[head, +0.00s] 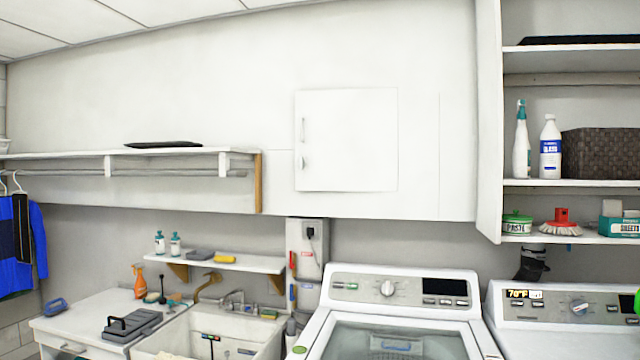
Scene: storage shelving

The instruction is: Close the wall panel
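The wall panel (350,140) is a white, nearly square door on the white wall, a little right of the middle in the head view. A small handle (303,130) and a latch-like piece (303,163) sit near its left edge. The panel looks about flush with the wall. I cannot tell whether it is fully shut or slightly ajar. My gripper is not in view.
Below the panel stand a washing machine (390,284) and a second machine (560,301). A sink (178,334) and a small shelf (240,262) are at lower left. Open shelving (590,183) projects at right. The wall in front of the panel looks clear.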

